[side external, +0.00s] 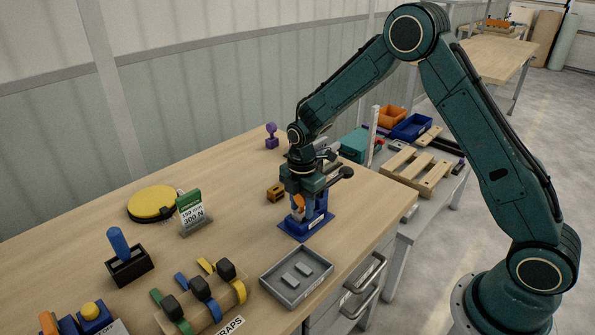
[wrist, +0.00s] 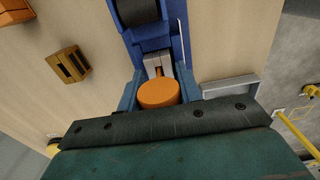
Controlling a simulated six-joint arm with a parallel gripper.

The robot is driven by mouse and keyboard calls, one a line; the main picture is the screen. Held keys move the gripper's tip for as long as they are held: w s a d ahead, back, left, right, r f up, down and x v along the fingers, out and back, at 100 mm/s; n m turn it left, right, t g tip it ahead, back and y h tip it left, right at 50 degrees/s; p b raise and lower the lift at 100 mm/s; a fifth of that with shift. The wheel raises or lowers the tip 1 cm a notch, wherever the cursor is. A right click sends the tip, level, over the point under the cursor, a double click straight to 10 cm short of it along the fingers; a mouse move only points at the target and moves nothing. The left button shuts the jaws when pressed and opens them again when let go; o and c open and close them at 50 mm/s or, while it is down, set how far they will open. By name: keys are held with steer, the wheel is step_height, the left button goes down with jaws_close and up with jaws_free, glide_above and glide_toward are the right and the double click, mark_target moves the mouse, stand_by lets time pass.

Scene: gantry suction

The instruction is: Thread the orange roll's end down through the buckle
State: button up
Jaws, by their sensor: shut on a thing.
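My gripper (side external: 299,205) is low over the blue stand (side external: 316,222) near the table's right side. In the wrist view its two blue fingers (wrist: 159,96) are shut on the sides of the orange roll (wrist: 158,94). A narrow orange end of the roll points into a grey, slotted metal piece, which looks like the buckle (wrist: 155,60). I cannot tell how deep the end is in the slot. A dark cylinder (wrist: 138,11) sits on the blue stand beyond the buckle. In the side view my gripper hides most of the roll and the buckle.
A grey tray (side external: 296,292) lies in front of the stand. A small orange-brown block (side external: 276,192) is left of it. The wood around the stand is mostly bare.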

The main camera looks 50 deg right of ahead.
steer(key=shift+f, duration=0.45)
steer(key=o, duration=1.1)
steer(key=shift+c, duration=0.2)
step_height(320, 180, up, 13)
steer(key=shift+w+f, duration=0.1)
steer(key=shift+r, duration=0.6)
